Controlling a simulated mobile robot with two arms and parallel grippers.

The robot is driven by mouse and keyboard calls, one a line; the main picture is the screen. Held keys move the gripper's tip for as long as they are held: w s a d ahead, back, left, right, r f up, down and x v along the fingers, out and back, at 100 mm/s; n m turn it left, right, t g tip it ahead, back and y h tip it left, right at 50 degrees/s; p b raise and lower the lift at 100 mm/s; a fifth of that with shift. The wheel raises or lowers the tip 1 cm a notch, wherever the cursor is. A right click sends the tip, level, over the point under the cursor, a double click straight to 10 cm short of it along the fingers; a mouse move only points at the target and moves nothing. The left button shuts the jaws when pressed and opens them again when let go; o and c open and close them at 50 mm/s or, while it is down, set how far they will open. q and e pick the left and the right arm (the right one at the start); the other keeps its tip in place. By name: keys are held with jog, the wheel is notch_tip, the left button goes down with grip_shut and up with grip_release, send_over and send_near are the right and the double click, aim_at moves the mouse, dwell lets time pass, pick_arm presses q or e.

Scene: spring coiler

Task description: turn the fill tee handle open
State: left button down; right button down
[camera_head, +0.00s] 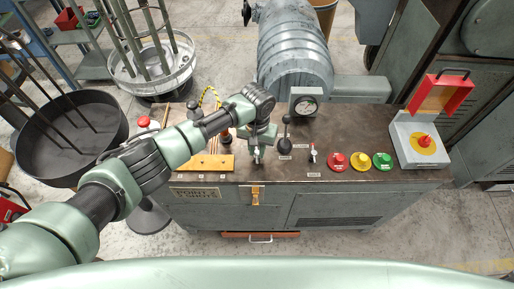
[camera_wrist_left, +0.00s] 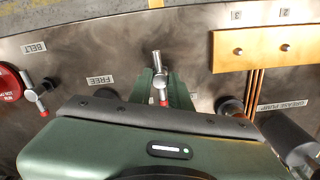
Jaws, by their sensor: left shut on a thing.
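The tee handle (camera_wrist_left: 157,68) is a small silver lever with a red end, standing on the dark bench top near its front edge. In the left wrist view its red end lies between the two green fingers of my left gripper (camera_wrist_left: 162,95), which is shut on it. In the head view my left gripper (camera_head: 257,154) points down at the bench front, and the handle is mostly hidden by it. My right gripper is in neither view.
A yellow block (camera_head: 212,162) with copper pipes lies left of the gripper. A black-knobbed lever (camera_head: 286,146), a gauge (camera_head: 304,104), a small red-tipped lever (camera_head: 312,155), and red (camera_head: 338,161), yellow and green buttons are to the right. A large grey ribbed drum (camera_head: 294,55) stands behind.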

aim_at(257, 152)
pick_arm(q)
jog(key=m, duration=0.4)
jog(key=shift+m, duration=0.3)
jog(key=shift+m+p, duration=0.3)
jog(key=shift+m, duration=2)
jog(key=c, duration=1.3)
grip_release()
jog(key=shift+r, duration=0.15)
notch_tip(257, 152, up, 8)
jog(key=shift+f+b, duration=0.2)
jog(key=shift+b, duration=0.3)
